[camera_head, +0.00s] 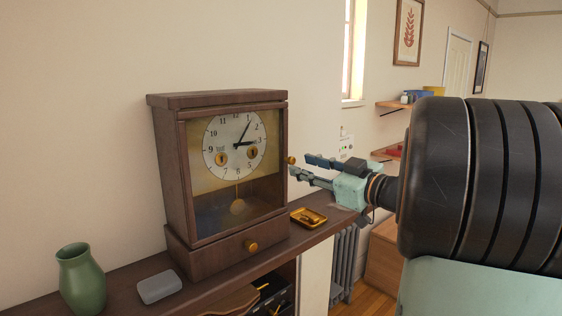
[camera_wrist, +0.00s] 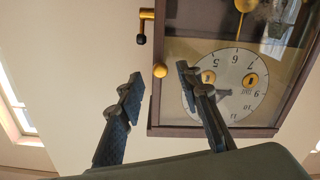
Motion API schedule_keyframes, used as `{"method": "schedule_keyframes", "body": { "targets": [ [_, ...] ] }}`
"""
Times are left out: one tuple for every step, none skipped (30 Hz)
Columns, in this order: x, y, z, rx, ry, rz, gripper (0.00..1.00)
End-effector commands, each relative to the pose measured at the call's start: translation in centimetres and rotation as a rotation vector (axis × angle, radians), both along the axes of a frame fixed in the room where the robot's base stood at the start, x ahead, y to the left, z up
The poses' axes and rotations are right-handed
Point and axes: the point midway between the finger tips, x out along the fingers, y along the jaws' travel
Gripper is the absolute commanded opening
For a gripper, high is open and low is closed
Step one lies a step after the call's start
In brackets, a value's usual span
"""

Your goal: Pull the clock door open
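The wooden clock (camera_head: 168,160) stands on a shelf against the wall. Its framed glass door (camera_head: 281,190) looks shut over a white dial (camera_head: 234,145) and pendulum. A small brass knob (camera_head: 291,160) sits at the door's right edge. My gripper (camera_head: 298,165) is beside that edge, close to the knob. In the wrist view, which is upside down, the fingers (camera_wrist: 159,77) are spread apart. The knob (camera_wrist: 160,70) appears between the fingertips, with visible gaps on both sides. I cannot tell how far in depth the tips are from it.
A yellow tray (camera_head: 309,218) lies on the right. The clock's lower drawer has a brass knob (camera_head: 251,246). A radiator (camera_head: 344,262) stands beyond the shelf.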

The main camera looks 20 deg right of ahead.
Motion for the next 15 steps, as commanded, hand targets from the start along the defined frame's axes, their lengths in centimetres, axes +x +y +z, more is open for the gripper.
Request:
{"method": "schedule_keyframes", "body": {
  "targets": [
    [0.9,0.4,0.0,0.001,0.002,0.003,0.33],
    [1.3,0.5,0.0,0.001,0.002,0.002,0.33],
    [1.8,0.7,0.1,0.001,0.001,0.002,0.33],
    [2.2,0.8,0.1,0.0,0.001,0.002,0.33],
    [2.5,1.0,0.1,0.0,0.001,0.002,0.33],
    [2.9,1.1,0.0,-0.001,0.001,0.002,0.33],
    [3.1,1.2,0.0,0.0,0.002,0.002,0.33],
    [3.2,1.2,0.0,0.001,0.002,0.001,0.33],
    [3.4,1.2,0.0,0.001,0.001,0.0,0.33],
    [3.5,1.2,0.0,0.001,0.001,-0.001,0.33],
    [3.6,1.3,0.0,0.001,0.001,-0.001,0.33],
    [3.6,1.3,0.0,0.001,0.001,-0.001,0.33],
    [3.7,1.3,0.0,0.001,0.001,-0.001,0.33],
    [3.7,1.3,0.0,0.001,0.001,-0.001,0.33],
    [3.7,1.3,0.0,0.001,0.001,-0.001,0.33]
  ]
}}
